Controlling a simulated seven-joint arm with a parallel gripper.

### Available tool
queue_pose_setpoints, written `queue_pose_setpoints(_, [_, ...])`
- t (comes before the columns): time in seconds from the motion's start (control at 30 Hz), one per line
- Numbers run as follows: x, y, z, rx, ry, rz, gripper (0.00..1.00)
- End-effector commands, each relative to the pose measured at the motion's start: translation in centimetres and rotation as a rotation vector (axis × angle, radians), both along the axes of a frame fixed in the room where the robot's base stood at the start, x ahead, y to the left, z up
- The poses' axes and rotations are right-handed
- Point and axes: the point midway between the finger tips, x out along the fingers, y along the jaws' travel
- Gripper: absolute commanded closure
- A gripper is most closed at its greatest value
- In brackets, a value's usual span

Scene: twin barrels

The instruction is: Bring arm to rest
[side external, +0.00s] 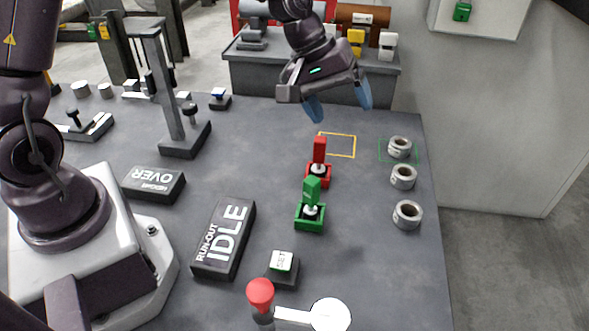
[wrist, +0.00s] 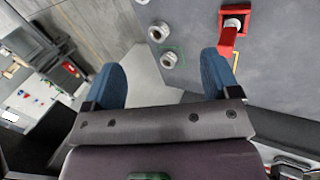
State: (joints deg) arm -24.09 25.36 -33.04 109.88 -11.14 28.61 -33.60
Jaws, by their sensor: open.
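My gripper (side external: 341,106) is in the air above the far right part of the table, with its blue fingers spread apart and nothing between them. In the wrist view my gripper (wrist: 165,80) also shows open and empty, above the table edge and the floor. Below and nearer in the side view stand a red block fixture (side external: 318,175) and a green block fixture (side external: 311,212), each with an upright tab. The red one also shows in the wrist view (wrist: 228,38), to the right of the fingers. My gripper touches neither.
Several metal rings (side external: 403,177) stand along the right table edge, the farthest in a green outline. Signs reading "IDLE" (side external: 224,240) and "OVER" (side external: 153,184), a post stand (side external: 186,140) and a red knob (side external: 260,292) occupy the left and front.

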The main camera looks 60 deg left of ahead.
Motion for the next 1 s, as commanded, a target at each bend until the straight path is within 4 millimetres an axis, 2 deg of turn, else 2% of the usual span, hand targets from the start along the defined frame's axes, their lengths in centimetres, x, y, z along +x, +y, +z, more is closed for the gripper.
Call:
queue_pose_setpoints(0.03, [-1.5,0.4,1.6,0.079,-0.029,-0.057,0.18])
queue_pose_setpoints(0.3, [-9.6,3.8,8.2,0.397,-0.126,-0.282,0.18])
queue_pose_setpoints(0.5, [-16.4,6.0,11.6,0.537,-0.194,-0.402,0.18])
queue_pose_setpoints(0.6, [-19.4,6.9,12.3,0.573,-0.227,-0.452,0.18])
queue_pose_setpoints(0.7, [-21.6,7.5,12.5,0.591,-0.252,-0.491,0.18])
queue_pose_setpoints(0.8, [-22.9,7.8,12.5,0.597,-0.268,-0.518,0.18])
queue_pose_setpoints(1.0, [-22.9,7.8,12.5,0.597,-0.268,-0.518,0.18])
